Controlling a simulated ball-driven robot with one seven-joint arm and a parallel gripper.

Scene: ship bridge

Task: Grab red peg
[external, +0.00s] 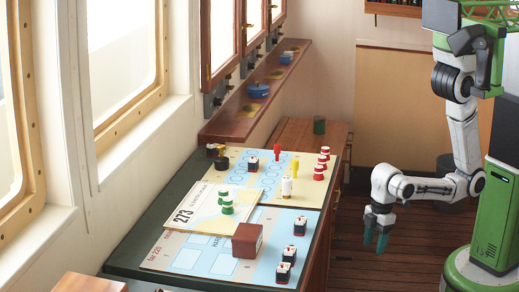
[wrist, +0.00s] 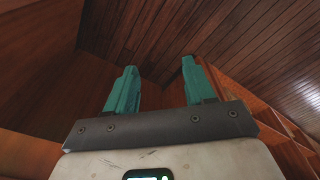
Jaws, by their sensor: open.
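A red peg (external: 277,152) stands upright on the far part of the chart on the table, left of a yellow peg (external: 295,166). My gripper (external: 376,243) hangs to the right of the table, over the floor, well apart from the red peg. In the wrist view my gripper (wrist: 158,88) shows two teal fingers spread apart with nothing between them. The red peg is not in the wrist view.
The table (external: 314,256) also holds red-and-white pieces (external: 321,165), green-and-white pieces (external: 227,203), a white peg (external: 286,187), a brown box (external: 247,240) and several small black-and-white pieces. A windowed wall with a shelf (external: 235,119) stands left. Wooden floor (external: 364,275) lies between the table and my base.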

